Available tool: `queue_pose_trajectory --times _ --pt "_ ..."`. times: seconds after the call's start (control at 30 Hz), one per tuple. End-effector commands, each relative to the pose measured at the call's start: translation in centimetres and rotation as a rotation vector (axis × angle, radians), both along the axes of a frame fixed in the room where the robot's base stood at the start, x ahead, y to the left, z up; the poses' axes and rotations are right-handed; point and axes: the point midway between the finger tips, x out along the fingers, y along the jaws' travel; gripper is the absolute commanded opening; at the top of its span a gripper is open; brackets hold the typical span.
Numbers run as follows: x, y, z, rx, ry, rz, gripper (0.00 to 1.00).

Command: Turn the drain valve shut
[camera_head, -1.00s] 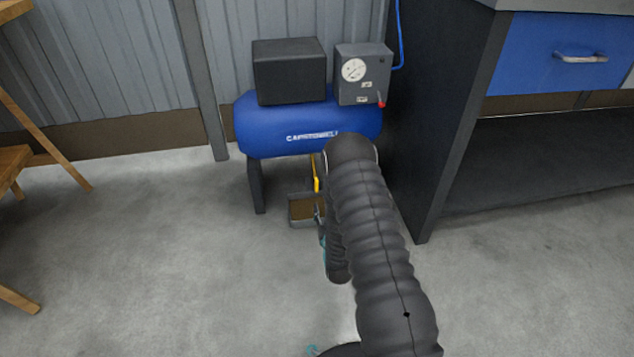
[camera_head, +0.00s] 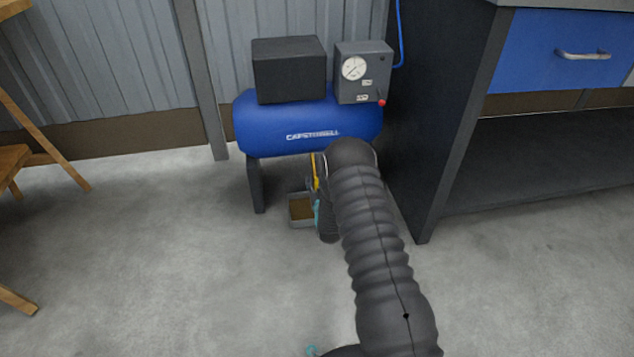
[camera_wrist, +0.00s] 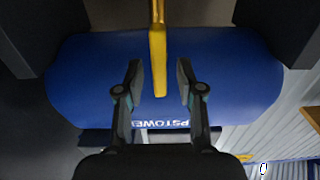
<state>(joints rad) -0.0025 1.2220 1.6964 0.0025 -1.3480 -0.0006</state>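The drain valve's yellow lever (camera_head: 315,178) hangs under the blue compressor tank (camera_head: 275,125), just left of my arm. In the wrist view the yellow lever (camera_wrist: 158,40) reaches in from the top edge, between the two fingers of my gripper (camera_wrist: 159,78). The fingers are open, with a gap on each side of the lever, and do not appear to touch it. The blue tank (camera_wrist: 85,85) fills the background there. In the head view my arm hides most of the gripper and the valve body.
A small tray (camera_head: 300,222) with brown contents stands on the floor under the tank. The tank's dark leg (camera_head: 256,185) is to the left. A dark cabinet side (camera_head: 430,130) stands close on the right. A grey gauge box (camera_head: 362,85) sits on top.

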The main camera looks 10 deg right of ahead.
Motion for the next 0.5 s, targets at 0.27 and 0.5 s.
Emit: queue_pose_trajectory --times 0.27,0.5 --pt "0.19 0.01 -0.01 0.0 0.001 0.0 0.38" --pt "0.18 0.0 0.0 0.0 0.001 0.0 0.0"
